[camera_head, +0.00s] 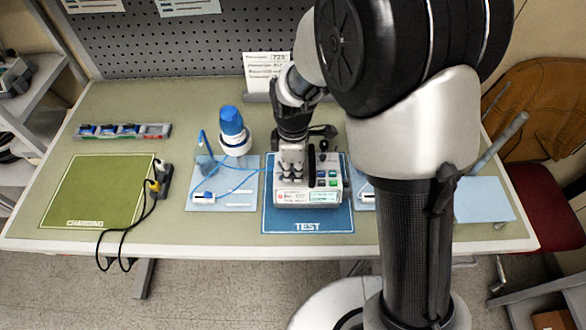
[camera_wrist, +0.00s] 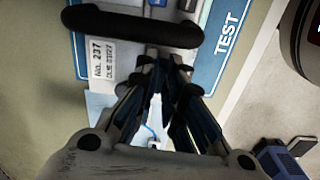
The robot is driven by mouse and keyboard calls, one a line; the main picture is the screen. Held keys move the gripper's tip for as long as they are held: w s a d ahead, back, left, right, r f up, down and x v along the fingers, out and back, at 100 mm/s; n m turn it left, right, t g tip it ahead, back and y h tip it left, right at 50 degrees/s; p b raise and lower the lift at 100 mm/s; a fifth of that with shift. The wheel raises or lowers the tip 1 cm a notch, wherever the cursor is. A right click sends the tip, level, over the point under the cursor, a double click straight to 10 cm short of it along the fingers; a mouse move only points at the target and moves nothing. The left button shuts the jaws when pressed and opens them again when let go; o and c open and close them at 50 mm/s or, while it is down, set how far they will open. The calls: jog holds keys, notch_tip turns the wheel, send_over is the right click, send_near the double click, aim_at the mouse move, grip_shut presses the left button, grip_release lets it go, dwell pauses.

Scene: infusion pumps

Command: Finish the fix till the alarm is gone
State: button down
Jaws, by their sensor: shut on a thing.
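A white infusion pump (camera_head: 313,199) with a small greenish screen and coloured keys stands on the blue TEST mat (camera_head: 318,220). In the wrist view its black carrying handle (camera_wrist: 130,24) and a "No. 237" label (camera_wrist: 103,58) show. My gripper (camera_head: 291,176) is down at the pump's left top, beside the handle. In the wrist view my gripper (camera_wrist: 165,62) has its fingers close together. What they hold is hidden between the tips. Thin blue tubing (camera_head: 240,186) lies on the light-blue mat left of the pump. The screen text is too small to read.
A white bottle with a blue cap (camera_head: 232,128) stands left of the pump. A tray of small blue-topped items (camera_head: 122,131) and a green CHARGING mat (camera_head: 97,190) with a black cable are farther left. A printed card (camera_head: 266,65) stands behind. My arm hides some of the right.

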jog(key=m+p, duration=0.1)
jog(key=m, duration=0.2)
jog(key=shift+r+m, duration=0.1)
jog(key=shift+m, duration=0.3)
jog(key=m+p, duration=0.1)
jog(key=m, duration=0.3)
jog(key=shift+m, duration=0.3)
jog(key=m, duration=0.4)
jog(key=shift+a+p, duration=0.1)
jog(key=shift+p, duration=0.2)
jog(key=shift+m, duration=2.4)
jog(key=shift+p, duration=0.3)
jog(key=c, duration=2)
grip_release()
jog(key=shift+s, duration=0.1)
jog(key=shift+o, duration=0.2)
